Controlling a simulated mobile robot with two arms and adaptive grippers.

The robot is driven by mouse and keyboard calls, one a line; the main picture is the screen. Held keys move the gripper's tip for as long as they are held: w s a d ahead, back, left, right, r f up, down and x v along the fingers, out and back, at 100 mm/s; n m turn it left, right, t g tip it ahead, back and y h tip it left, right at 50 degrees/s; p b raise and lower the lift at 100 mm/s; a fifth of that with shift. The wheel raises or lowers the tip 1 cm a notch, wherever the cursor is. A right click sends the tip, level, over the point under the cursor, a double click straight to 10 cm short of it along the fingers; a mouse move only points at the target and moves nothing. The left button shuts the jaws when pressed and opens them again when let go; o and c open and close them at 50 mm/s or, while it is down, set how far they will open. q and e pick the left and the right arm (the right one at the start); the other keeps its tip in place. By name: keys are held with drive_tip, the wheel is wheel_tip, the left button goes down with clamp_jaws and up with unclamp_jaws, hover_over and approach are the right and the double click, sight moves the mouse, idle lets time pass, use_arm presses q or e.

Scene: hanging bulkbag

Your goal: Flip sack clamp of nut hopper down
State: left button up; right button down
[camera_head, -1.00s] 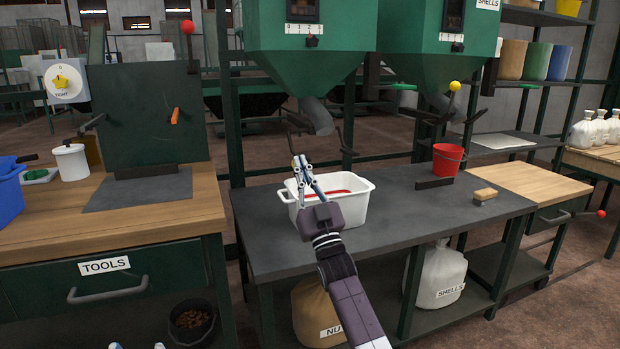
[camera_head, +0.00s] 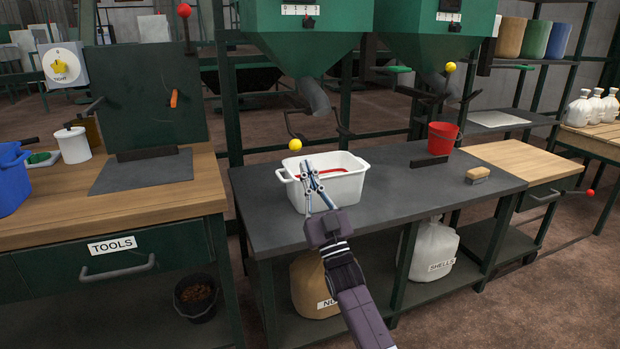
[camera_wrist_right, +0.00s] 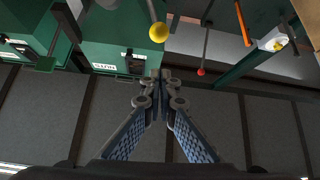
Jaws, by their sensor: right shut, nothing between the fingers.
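The nut hopper (camera_head: 305,35) is the left green hopper, with a grey spout (camera_head: 315,97) below it. Its sack clamp shows as dark bent arms (camera_head: 341,122) around the spout. A yellow ball knob (camera_head: 295,144) hangs low in front of the clamp, above the white tub. In the right wrist view the yellow knob (camera_wrist_right: 158,32) is on a thin rod, near the NUTS label (camera_wrist_right: 104,67). My right gripper (camera_head: 306,164) is shut and empty, just below the knob and over the tub. Its closed fingertips (camera_wrist_right: 160,76) appear apart from the knob. My left gripper is not in view.
A white tub (camera_head: 340,187) with something red stands on the grey bench (camera_head: 415,203). The shells hopper (camera_head: 430,35) has its yellow knob (camera_head: 450,67) raised. A red bucket (camera_head: 442,137) and a brush (camera_head: 478,175) are at right. Sacks stand below.

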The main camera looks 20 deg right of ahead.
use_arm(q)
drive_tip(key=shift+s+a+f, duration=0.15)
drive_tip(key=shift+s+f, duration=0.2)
use_arm(e)
drive_tip(key=shift+v, duration=1)
drive_tip(key=shift+w+f, duration=0.1)
drive_tip(key=shift+f, duration=0.05)
